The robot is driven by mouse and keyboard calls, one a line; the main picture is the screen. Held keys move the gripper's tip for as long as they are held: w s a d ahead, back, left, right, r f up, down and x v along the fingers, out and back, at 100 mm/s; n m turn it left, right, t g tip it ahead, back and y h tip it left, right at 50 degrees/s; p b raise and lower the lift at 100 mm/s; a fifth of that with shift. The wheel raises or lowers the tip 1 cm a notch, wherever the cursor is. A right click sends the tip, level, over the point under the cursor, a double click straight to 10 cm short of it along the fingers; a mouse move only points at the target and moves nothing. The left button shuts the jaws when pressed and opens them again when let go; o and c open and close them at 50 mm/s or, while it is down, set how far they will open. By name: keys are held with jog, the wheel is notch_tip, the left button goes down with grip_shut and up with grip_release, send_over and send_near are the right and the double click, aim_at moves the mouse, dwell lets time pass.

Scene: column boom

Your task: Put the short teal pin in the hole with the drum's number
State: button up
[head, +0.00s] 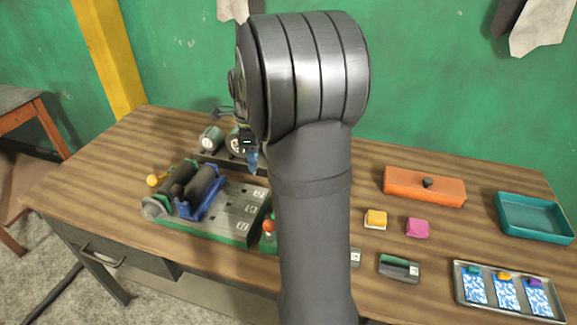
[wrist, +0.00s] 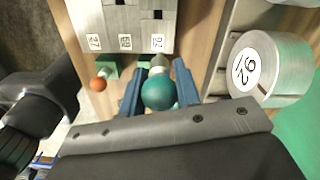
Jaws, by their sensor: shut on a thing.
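My gripper (wrist: 158,80) has its blue fingers shut on the teal pin (wrist: 158,93), around its round teal head. The pin's grey end (wrist: 160,63) points toward the numbered edge of the grey plate (wrist: 130,18). The plate's labels look like 37, 69 and 92, and the pin is close to the 92 label (wrist: 158,43). The drum (wrist: 262,65) at right carries a white label that seems to read 92. In the head view, my gripper (head: 251,158) is above the table between the drum (head: 236,144) and the plate (head: 246,208). The pin cannot be made out there.
An orange-headed pin (wrist: 98,84) stands in a green block beside the plate. Rollers in a blue cradle (head: 200,195) sit on the plate's left. An orange box (head: 410,186), teal tray (head: 535,222) and metal tray (head: 462,295) lie at right. My arm hides the middle.

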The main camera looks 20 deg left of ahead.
jog(key=a+f+n, duration=0.1)
jog(key=a+f, duration=0.2)
jog(key=f, duration=0.3)
jog(key=shift+s+a, duration=0.2)
jog(key=shift+a, duration=0.15)
jog(key=shift+f, duration=0.35)
dwell(1.1)
jog(key=shift+f, duration=0.4)
jog(key=shift+f, duration=0.35)
jog(key=shift+f, duration=0.35)
jog(key=shift+f, duration=0.15)
dwell(0.4)
